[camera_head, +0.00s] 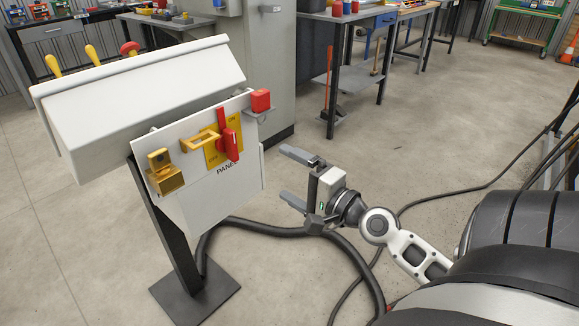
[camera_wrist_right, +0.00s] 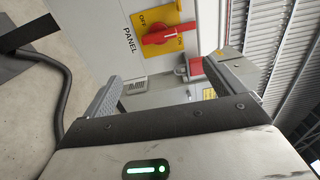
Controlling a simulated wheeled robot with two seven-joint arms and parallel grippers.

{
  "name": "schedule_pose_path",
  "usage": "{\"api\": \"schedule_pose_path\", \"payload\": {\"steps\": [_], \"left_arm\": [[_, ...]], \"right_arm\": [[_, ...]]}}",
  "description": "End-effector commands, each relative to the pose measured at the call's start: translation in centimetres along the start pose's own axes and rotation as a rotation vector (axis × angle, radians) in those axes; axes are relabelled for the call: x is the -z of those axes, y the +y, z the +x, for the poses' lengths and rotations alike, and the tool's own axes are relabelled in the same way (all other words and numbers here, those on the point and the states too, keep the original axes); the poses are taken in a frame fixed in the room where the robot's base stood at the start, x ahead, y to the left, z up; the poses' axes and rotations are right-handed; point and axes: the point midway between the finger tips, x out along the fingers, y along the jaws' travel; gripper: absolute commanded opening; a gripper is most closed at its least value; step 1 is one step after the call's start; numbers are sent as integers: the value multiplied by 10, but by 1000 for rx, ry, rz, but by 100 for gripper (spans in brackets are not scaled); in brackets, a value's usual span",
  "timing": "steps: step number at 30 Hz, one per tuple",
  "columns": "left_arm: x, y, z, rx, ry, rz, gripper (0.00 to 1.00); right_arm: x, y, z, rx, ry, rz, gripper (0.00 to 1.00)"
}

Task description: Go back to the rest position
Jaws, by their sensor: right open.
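My right gripper (camera_head: 290,177) is open and empty, to the right of the white panel box (camera_head: 225,193) and apart from it. In the right wrist view its two fingers (camera_wrist_right: 170,88) stand wide apart with nothing between them. The panel carries a red switch handle (camera_head: 231,145) on a yellow ON/OFF plate (camera_head: 211,153); the handle also shows in the right wrist view (camera_wrist_right: 170,35). A yellow bracket (camera_head: 199,141) and a yellow block (camera_head: 165,178) sit left of it. A red block (camera_head: 261,100) sits on a small grey holder at the panel's right edge. My left gripper is not in view.
The panel stands on a dark post with a square foot (camera_head: 195,293). Thick black hose (camera_head: 350,252) and thinner cable (camera_head: 470,190) lie on the floor below my right arm. A grey cabinet (camera_head: 262,60) and workbenches (camera_head: 345,75) stand behind. The floor at right centre is open.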

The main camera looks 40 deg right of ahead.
Motion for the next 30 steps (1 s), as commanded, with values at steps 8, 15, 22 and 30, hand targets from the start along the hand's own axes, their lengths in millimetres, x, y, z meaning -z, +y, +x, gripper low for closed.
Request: {"api": "schedule_pose_path", "payload": {"steps": [8, 15, 22, 30], "left_arm": [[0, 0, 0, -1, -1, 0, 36], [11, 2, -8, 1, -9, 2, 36], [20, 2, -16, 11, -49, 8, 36], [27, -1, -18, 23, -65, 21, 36]], "right_arm": [[0, 0, 0, -1, 0, -1, 95], [-41, 28, -7, -110, -72, -235, 95], [-143, 83, -41, -290, -327, -847, 95], [-218, 106, -78, -326, -572, -1377, 95]]}}
